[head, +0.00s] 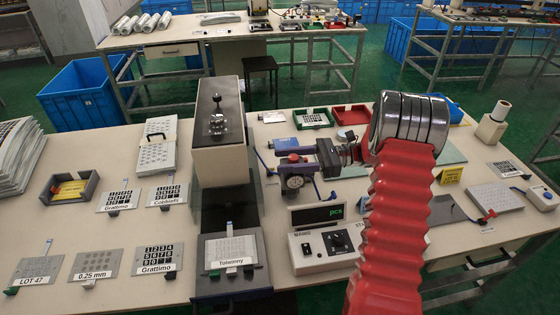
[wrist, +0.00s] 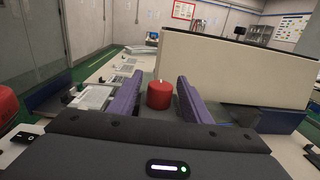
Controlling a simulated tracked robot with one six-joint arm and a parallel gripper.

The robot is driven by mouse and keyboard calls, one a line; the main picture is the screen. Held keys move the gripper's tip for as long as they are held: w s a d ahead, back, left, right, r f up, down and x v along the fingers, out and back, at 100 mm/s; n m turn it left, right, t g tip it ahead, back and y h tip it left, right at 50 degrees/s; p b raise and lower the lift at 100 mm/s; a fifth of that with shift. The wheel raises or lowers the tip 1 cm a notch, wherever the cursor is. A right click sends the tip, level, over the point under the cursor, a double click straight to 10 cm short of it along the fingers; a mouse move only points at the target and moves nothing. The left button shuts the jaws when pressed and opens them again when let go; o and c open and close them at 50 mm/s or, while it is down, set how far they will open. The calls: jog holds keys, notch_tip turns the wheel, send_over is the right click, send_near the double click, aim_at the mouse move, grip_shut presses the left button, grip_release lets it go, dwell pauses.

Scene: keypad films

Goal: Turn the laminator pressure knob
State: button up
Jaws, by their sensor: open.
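The laminator (head: 220,135) is a tall cream box with a dark top, left of my gripper in the head view. A bright metal fitting with a black ball (head: 217,120) stands on its top. In the wrist view the laminator's cream side (wrist: 240,70) fills the right. A red round knob (wrist: 158,97) with a small white mark shows between my purple fingers. My gripper (wrist: 157,88) is open, with visible space beside the knob. It also shows in the head view (head: 290,172). Whether a finger touches the knob cannot be told.
A control box (head: 330,245) with a green display stands in front of my gripper. A plate labelled Tolwinny (head: 232,252) lies in front of the laminator. Several keypad films lie at left. Green (head: 311,118) and red (head: 351,114) trays stand behind.

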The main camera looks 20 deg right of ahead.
jog(key=shift+x, duration=1.1)
jog(key=shift+c, duration=0.5)
jog(key=c, duration=0.9)
